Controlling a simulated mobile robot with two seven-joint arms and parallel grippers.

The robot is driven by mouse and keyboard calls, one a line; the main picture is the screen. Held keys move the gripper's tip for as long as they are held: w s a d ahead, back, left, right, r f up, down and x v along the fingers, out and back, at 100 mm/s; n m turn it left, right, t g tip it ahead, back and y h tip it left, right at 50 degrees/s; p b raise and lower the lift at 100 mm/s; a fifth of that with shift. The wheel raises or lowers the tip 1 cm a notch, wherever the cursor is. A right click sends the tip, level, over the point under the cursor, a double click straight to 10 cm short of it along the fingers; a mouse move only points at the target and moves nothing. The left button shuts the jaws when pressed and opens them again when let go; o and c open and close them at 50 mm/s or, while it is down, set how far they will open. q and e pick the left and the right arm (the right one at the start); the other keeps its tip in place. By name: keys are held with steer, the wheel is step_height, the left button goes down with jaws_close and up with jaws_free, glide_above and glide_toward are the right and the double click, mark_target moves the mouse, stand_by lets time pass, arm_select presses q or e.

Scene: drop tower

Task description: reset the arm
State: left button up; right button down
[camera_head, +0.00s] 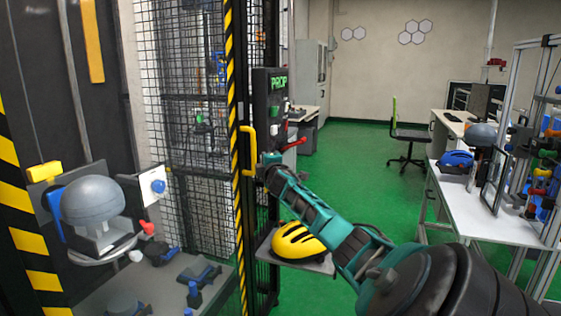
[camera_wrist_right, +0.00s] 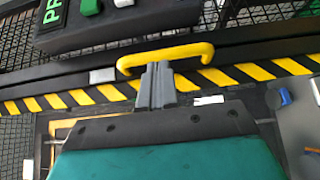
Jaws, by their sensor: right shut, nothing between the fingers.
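My right arm reaches in from the lower right in the head view, and its gripper (camera_head: 264,163) is by the yellow door handle (camera_head: 249,150) of the drop tower. In the right wrist view the grey fingers (camera_wrist_right: 157,72) are closed together with nothing between them. Their tips are at the lower edge of the yellow handle (camera_wrist_right: 170,55); I cannot tell whether they touch it. My left gripper is in neither view.
The mesh door (camera_head: 190,110) has a striped edge. A grey headform (camera_head: 93,198) is inside the tower at left. A yellow helmet (camera_head: 299,240) rests on a small shelf below my arm. A white table (camera_head: 490,215) stands at right. Green floor (camera_head: 350,150) is open behind.

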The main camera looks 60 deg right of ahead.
steer(key=shift+s+d, duration=0.25)
steer(key=shift+s, duration=0.95)
steer(key=shift+s+d, duration=0.2)
steer(key=shift+s, duration=0.95)
steer(key=s+a+f+y, duration=0.2)
steer(key=a+f+y, duration=0.6)
steer(key=a+f, duration=2.05)
steer(key=s+a+f+m+y, duration=0.1)
steer(key=s+a, duration=0.4)
steer(key=a, duration=0.5)
steer(key=s+a+f+m+g+y, duration=0.1)
steer(key=s+a+m+y, duration=0.2)
steer(key=a, duration=0.7)
steer(key=s+a+f+m+g+y, duration=0.1)
steer(key=s+a+f+m+y, duration=0.1)
steer(key=s+a, duration=0.6)
steer(key=shift+a+m, duration=0.4)
steer(key=shift+a, duration=0.85)
